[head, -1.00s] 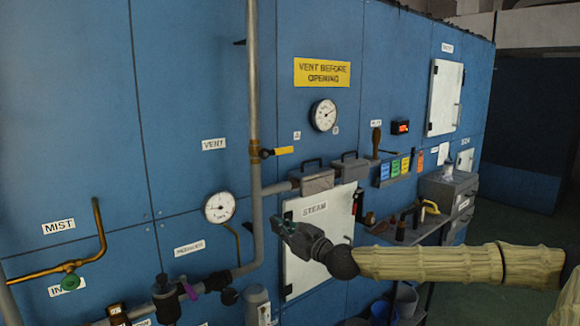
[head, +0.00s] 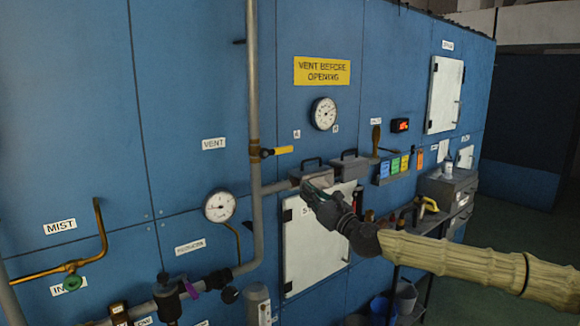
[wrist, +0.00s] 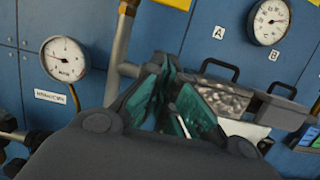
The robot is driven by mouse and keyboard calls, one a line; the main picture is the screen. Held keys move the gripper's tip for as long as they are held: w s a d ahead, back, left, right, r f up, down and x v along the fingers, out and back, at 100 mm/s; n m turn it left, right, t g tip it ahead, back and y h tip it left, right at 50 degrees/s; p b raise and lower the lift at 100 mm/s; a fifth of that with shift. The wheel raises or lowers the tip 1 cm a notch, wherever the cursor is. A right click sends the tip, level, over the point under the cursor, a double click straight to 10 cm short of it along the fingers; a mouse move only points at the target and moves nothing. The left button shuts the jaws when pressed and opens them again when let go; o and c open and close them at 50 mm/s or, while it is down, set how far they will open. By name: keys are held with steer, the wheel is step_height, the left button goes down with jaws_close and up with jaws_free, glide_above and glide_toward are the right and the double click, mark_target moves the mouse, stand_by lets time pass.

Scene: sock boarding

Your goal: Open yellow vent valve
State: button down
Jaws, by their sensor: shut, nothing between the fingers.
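The yellow vent valve handle (head: 283,150) sticks out level to the right from its brass body (head: 254,151) on the grey vertical pipe, right of the VENT label (head: 213,143). In the wrist view, part of the yellow handle (wrist: 176,3) shows at the top edge, with the brass body (wrist: 127,8) to its left. My gripper (head: 308,186) is shut and empty. In the head view it appears below and slightly right of the handle, apart from it, in front of the steam door's top edge. Its teal-padded fingers (wrist: 170,78) point up in the wrist view.
Two lidded grey boxes (wrist: 222,97) sit on a ledge just behind my gripper. The vertical pipe (head: 254,80) and a pressure gauge (head: 219,206) are to the left. Another gauge (head: 324,114) is above right. The blue wall around the handle is mostly clear.

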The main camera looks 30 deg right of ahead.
mark_target(277, 151)
steer(key=w+r+p, duration=0.6)
steer(key=w, duration=0.3)
steer(key=shift+a, duration=0.45)
steer(key=shift+w+r, duration=0.1)
steer(key=shift+n+b, duration=0.3)
steer(key=shift+b, duration=0.6)
steer(key=shift+d+r+b, duration=0.15)
steer(key=shift+b, duration=0.2)
